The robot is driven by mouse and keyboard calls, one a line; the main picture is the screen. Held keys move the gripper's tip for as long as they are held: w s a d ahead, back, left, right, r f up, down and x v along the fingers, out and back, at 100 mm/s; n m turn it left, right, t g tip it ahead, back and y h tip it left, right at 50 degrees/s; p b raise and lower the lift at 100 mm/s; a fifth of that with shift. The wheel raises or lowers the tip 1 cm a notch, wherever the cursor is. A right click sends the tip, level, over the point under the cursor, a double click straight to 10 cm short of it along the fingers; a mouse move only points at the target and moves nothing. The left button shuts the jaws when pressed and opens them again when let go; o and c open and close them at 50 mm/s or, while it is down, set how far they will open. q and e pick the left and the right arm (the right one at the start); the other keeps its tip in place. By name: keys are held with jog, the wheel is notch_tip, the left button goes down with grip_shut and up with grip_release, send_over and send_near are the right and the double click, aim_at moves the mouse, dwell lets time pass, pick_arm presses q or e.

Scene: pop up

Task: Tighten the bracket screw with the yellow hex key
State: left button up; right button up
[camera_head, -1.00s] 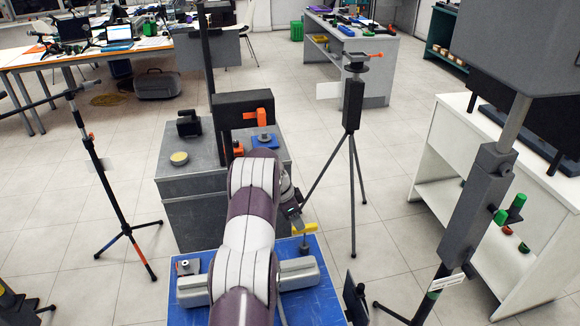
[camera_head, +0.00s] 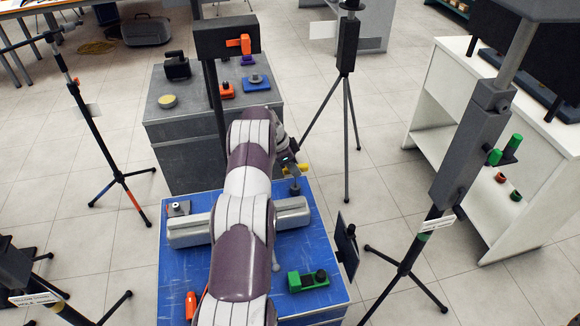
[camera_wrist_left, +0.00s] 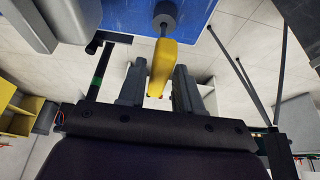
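My left arm reaches forward over the blue-topped table (camera_head: 180,265), and its gripper (camera_head: 291,158) is at the table's far right corner. The yellow hex key (camera_head: 304,168) is at the fingertips. In the left wrist view the key's yellow handle (camera_wrist_left: 161,65) lies between the two fingers (camera_wrist_left: 158,85). The fingers are close to its sides; whether they press on it is unclear. A thin rod runs from the handle to a dark round piece (camera_wrist_left: 165,14) over the blue top. I cannot pick out the bracket screw. My right gripper is out of view.
A long grey block (camera_head: 188,232) and a green block (camera_head: 308,281) sit on the blue table. Behind stands a grey cabinet (camera_head: 185,165) with small parts and a black box (camera_head: 227,36) on a post. Tripods stand on both sides.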

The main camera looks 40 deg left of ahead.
pick_arm(q)
grip_shut()
jog(key=shift+r+p, duration=0.9)
jog(key=shift+r, duration=1.25)
